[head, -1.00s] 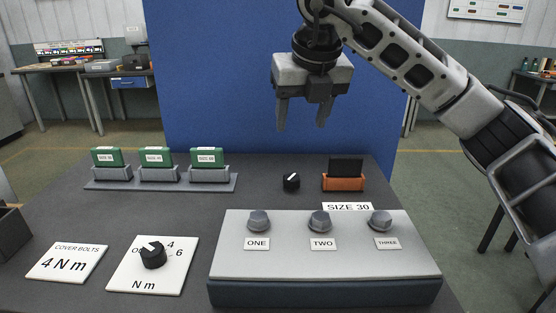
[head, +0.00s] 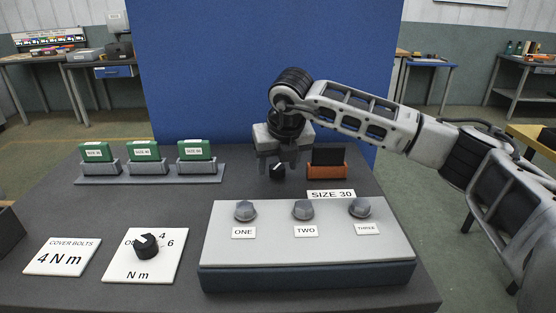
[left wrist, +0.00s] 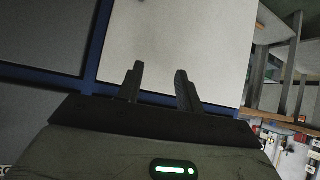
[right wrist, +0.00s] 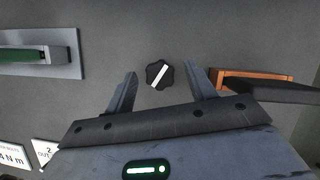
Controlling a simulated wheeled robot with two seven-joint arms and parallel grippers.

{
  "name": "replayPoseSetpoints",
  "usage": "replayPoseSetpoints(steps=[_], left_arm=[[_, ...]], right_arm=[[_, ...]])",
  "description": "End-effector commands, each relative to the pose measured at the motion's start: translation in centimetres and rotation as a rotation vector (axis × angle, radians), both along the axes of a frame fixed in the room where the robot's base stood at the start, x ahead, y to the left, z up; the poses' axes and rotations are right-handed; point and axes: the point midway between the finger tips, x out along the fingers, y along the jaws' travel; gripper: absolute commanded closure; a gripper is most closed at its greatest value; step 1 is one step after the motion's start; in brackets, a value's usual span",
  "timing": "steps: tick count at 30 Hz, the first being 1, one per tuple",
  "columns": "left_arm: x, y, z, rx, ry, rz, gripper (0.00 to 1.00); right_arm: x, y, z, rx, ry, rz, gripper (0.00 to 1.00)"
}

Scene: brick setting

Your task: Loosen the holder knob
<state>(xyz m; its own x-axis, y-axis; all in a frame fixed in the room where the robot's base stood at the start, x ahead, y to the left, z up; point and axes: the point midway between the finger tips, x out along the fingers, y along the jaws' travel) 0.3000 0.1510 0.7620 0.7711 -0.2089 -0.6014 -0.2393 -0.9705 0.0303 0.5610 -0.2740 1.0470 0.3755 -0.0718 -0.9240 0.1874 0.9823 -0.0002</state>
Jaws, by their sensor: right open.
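The holder knob (head: 277,171) is a small black knob with a white line, on the dark table left of the orange holder (head: 327,170), which has a black piece in it. In the right wrist view the knob (right wrist: 159,74) lies between the spread fingers of my right gripper (right wrist: 160,90), with gaps on both sides. In the head view my right gripper (head: 275,168) points down over the knob, fingers on either side of it. My left gripper (left wrist: 158,85) shows only in its own wrist view; its fingers are apart with nothing between them.
A grey box (head: 308,275) with several hex bolts labelled ONE, TWO, THREE stands in front. A rack (head: 150,180) with green SIZE pieces is at left. A dial plate (head: 172,268) and a 4 Nm card (head: 62,257) lie front left. A blue panel (head: 265,60) rises behind.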

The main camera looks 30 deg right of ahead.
Motion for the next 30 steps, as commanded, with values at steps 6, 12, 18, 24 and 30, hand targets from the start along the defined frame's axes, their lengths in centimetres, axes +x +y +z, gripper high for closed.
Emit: replayPoseSetpoints(steps=[6, 12, 18, 24, 30], left_arm=[[-0.10, 0.05, -0.19, 0.001, 0.004, 0.001, 0.64], [-0.28, 0.06, -0.25, 0.001, 0.007, 0.002, 0.64], [-0.36, 0.05, -0.19, -0.001, 0.006, 0.002, 0.64], [-0.24, 0.01, -0.30, -0.002, 0.003, 0.002, 0.64], [-0.16, -0.10, -0.79, -0.006, 0.000, 0.001, 0.64]], right_arm=[[0.03, 0.01, -0.10, 0.000, 0.000, 0.000, 0.45], [0.02, 0.03, -0.07, 0.000, 0.000, 0.000, 0.89], [0.02, 0.01, -0.07, 0.000, 0.000, 0.004, 0.90], [0.00, -0.02, -0.15, 0.002, 0.000, 0.050, 0.89], [0.03, -0.14, -0.21, 0.003, -0.002, 0.168, 0.89]])
